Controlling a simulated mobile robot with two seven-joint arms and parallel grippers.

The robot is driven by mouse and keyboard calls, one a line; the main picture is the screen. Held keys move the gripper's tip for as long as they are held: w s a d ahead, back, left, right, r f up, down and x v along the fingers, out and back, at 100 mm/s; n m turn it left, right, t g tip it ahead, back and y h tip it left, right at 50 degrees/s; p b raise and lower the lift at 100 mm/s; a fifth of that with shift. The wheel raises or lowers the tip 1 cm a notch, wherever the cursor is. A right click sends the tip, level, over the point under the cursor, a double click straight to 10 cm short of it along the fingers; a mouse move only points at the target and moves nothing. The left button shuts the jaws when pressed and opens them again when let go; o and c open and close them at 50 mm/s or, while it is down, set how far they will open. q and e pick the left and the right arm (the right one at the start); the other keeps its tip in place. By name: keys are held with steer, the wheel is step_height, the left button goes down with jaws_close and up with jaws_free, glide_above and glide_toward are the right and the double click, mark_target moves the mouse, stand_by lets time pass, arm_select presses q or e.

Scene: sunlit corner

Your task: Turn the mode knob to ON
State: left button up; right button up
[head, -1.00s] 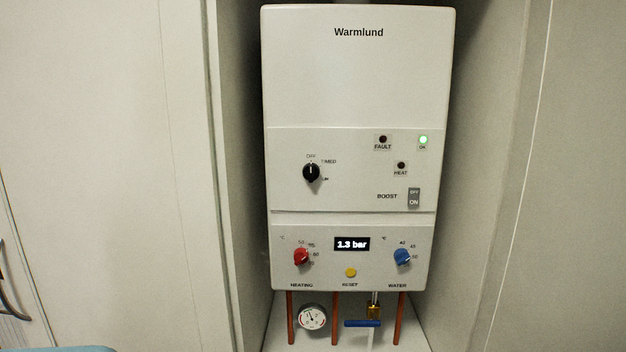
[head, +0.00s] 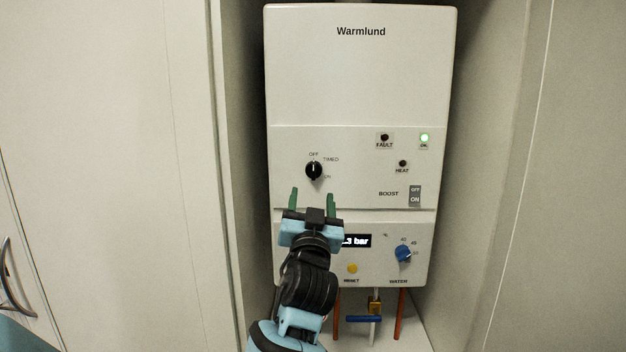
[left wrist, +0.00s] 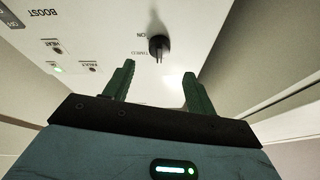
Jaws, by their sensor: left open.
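The black mode knob (head: 314,170) sits on the white Warmlund boiler (head: 360,80), left of its middle, with OFF printed above it, TIMED to its upper right and ON at its lower right. Its white pointer mark points up toward OFF. My left gripper (head: 313,198) is open and empty, just below the knob in the head view, its green fingers pointing up. In the left wrist view the knob (left wrist: 159,47) shows beyond the gap between the fingers (left wrist: 157,80), apart from them. My right gripper is not in view.
A display (head: 357,241), a yellow reset button (head: 352,268) and a blue water knob (head: 403,253) are on the lower panel. My left arm hides the red heating knob. A BOOST switch (head: 415,195) is at right. Cabinet walls stand close on both sides.

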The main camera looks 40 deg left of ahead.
mark_target(313, 176)
arm_select(q)
steer(key=p+x, duration=0.1)
steer(key=x, duration=0.5)
steer(key=shift+w+a+r, duration=0.3)
steer(key=shift+w+a, duration=0.2)
steer(key=shift+w, duration=0.15)
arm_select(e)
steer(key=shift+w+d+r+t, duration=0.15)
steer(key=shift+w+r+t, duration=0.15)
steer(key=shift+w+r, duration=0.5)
arm_select(q)
steer(key=c, duration=1)
